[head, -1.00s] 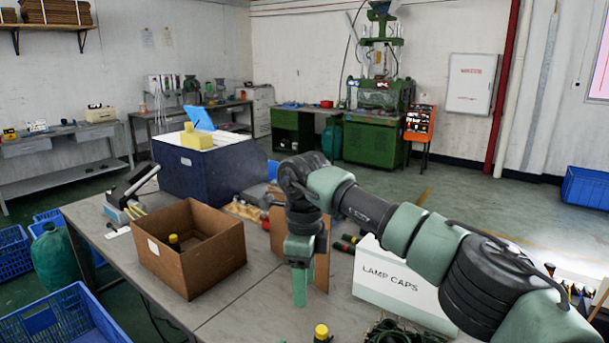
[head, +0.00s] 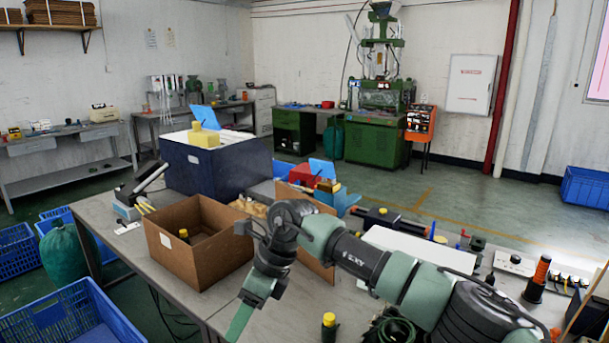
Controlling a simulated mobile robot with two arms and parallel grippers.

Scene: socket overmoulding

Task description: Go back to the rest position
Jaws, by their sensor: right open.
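My right arm comes in from the lower right in the head view and reaches over the table (head: 195,301). My right gripper (head: 241,322) hangs tilted down and to the left, in front of the cardboard box (head: 183,264) and above the table's front part. Its fingers are seen nearly edge-on, with nothing visible held in them. My left gripper and arm are not in the picture.
A yellow-capped black part (head: 329,326) stands near the front edge, beside dark green cable (head: 392,330). A white box (head: 420,247) lies partly behind my arm. A dark blue bin (head: 210,172) stands at the back. Blue crates (head: 75,318) sit on the floor at left.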

